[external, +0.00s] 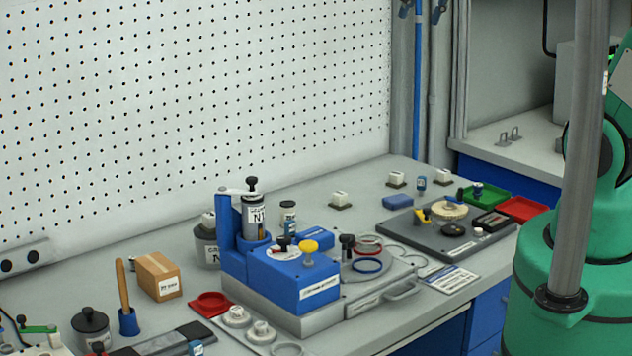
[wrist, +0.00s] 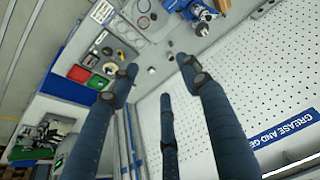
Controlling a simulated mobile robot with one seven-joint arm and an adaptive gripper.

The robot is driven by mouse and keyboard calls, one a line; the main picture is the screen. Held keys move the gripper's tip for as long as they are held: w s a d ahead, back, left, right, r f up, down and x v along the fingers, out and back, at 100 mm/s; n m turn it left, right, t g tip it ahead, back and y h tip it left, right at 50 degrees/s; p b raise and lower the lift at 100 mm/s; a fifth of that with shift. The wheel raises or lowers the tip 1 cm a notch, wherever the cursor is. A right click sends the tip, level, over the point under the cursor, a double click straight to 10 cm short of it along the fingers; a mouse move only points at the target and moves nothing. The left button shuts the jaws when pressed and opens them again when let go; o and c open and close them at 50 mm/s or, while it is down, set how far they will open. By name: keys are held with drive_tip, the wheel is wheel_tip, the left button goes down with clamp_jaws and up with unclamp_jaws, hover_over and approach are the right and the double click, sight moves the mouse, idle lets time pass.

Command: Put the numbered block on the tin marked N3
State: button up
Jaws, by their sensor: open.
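Several small white blocks with dark top marks stand on dark bases along the bench: one near the middle (external: 340,198), one further back (external: 397,179), one at the back right (external: 443,176). Their numbers are too small to read. Another pale block (external: 208,219) shows at a grey tin (external: 207,248) behind the blue fixture. The tin's label shows an N; its number cannot be read, and the fixture partly hides it. My gripper (wrist: 158,82) has its dark blue fingers spread, with nothing between them, above the bench; it is outside the external view.
The blue fixture (external: 290,277) holds a canister marked N1 (external: 254,216). A grey board with parts (external: 440,236), a green tray (external: 487,196) and a red tray (external: 523,208) fill the right. A cardboard box (external: 158,276) stands left. The pegboard (external: 190,100) bounds the back.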

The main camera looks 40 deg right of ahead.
drive_tip(key=s+d+f+t, duration=0.1)
drive_tip(key=s+d+f, duration=0.1)
drive_tip(key=s, duration=1)
drive_tip(key=shift+f, duration=0.35)
drive_tip(key=shift+s+f, duration=0.1)
wheel_tip(320, 180, down, 16)
drive_tip(key=b, duration=1.6)
drive_tip(key=shift+f+b, duration=0.2)
drive_tip(key=shift+b, duration=0.15)
